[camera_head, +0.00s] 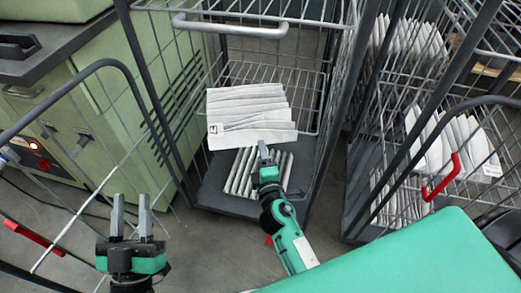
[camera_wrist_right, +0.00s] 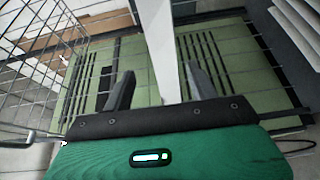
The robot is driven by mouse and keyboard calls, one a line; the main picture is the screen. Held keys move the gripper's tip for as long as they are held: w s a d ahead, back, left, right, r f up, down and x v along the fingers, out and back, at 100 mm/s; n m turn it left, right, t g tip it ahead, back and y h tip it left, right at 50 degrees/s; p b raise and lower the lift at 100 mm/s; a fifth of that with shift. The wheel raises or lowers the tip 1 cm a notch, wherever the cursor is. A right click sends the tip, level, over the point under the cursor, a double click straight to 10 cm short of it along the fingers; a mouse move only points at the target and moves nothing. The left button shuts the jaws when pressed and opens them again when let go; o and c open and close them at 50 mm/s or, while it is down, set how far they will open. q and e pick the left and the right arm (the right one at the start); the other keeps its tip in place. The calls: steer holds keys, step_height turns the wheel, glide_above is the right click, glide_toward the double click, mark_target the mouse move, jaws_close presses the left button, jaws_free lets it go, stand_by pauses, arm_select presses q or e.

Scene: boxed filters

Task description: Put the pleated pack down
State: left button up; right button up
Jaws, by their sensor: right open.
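A white pleated pack (camera_head: 250,108) with a small label at its left edge sits in the middle wire cart, in front of the wire shelf. My right gripper (camera_head: 263,150) is at the pack's lower edge. In the right wrist view my right gripper (camera_wrist_right: 160,92) has its fingers spread apart, and a white panel (camera_wrist_right: 163,45), seen edge-on, stands between them with gaps on both sides. I cannot tell whether a finger touches it. My left gripper (camera_head: 131,215) is open and empty, over the floor at the lower left.
More white pleats (camera_head: 240,172) stand low in the middle cart, behind my right gripper. A second wire cart on the right holds several white packs (camera_head: 462,145) and has a red handle (camera_head: 441,178). A green cabinet (camera_head: 85,110) stands at the left. Cart posts and bars surround my right arm.

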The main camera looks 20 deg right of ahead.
steer(key=s+a+r+m+t+y, duration=0.2)
steer(key=s+a+r+m+y, duration=0.1)
steer(key=s+r+m+y, duration=0.2)
steer(key=s+a+r+m+t+y, duration=0.3)
steer(key=s+r+m+y, duration=0.1)
steer(key=s+r+m, duration=0.5)
step_height(320, 180, up, 4)
steer(key=shift+s+a+y, duration=0.25)
steer(key=shift+s+y, duration=0.15)
steer(key=shift+s, duration=0.7)
steer(key=shift+w+f, duration=0.1)
